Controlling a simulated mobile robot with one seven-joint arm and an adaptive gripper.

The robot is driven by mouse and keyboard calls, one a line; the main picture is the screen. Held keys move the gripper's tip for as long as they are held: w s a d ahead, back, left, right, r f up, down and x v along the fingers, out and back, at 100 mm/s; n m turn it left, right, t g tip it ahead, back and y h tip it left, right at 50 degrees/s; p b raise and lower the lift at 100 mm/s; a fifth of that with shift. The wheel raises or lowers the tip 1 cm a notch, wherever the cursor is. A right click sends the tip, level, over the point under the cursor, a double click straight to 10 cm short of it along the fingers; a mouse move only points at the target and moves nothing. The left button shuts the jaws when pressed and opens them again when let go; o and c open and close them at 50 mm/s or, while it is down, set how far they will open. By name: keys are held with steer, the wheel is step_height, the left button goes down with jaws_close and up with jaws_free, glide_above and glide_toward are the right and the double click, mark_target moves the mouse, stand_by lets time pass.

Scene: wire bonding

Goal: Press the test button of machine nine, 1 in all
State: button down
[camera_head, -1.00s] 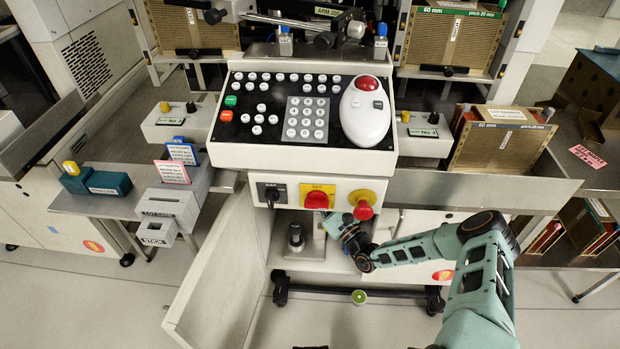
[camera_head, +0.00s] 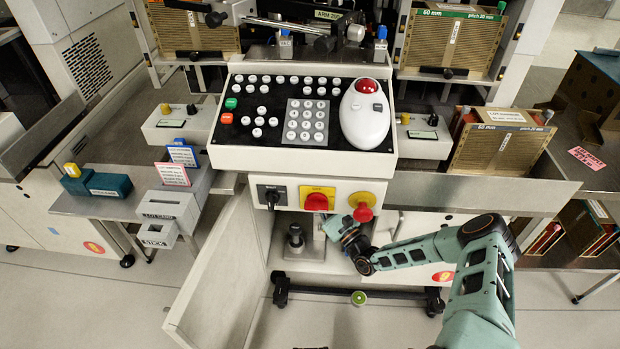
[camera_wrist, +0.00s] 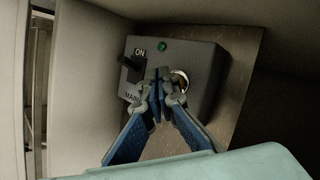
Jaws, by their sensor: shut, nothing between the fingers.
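In the wrist view a grey switch box (camera_wrist: 200,62) is fixed to a plate inside the cabinet. It has a black lever (camera_wrist: 132,67) between the words ON and MAIN and a green lamp (camera_wrist: 163,46). A round fitting with a pale rim and some yellow (camera_wrist: 181,77) is partly hidden behind my fingers; I cannot tell if it is the test button. My gripper (camera_wrist: 164,76) is shut and empty, its tips in front of the box, just left of this fitting. Contact cannot be told.
The console (camera_head: 300,160) stands above, with a black key switch (camera_head: 271,196), a red rotary knob on yellow (camera_head: 317,201) and a red stop button (camera_head: 363,213) on its front. An open cabinet door (camera_head: 215,275) is to the left. A metal post (camera_head: 295,238) stands in the cabinet.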

steer(key=shift+s, duration=0.4)
steer(key=shift+s, duration=0.1)
steer(key=shift+s+a+p, duration=0.1)
steer(key=shift+s+p, duration=1.35)
steer(key=shift+s, duration=0.95)
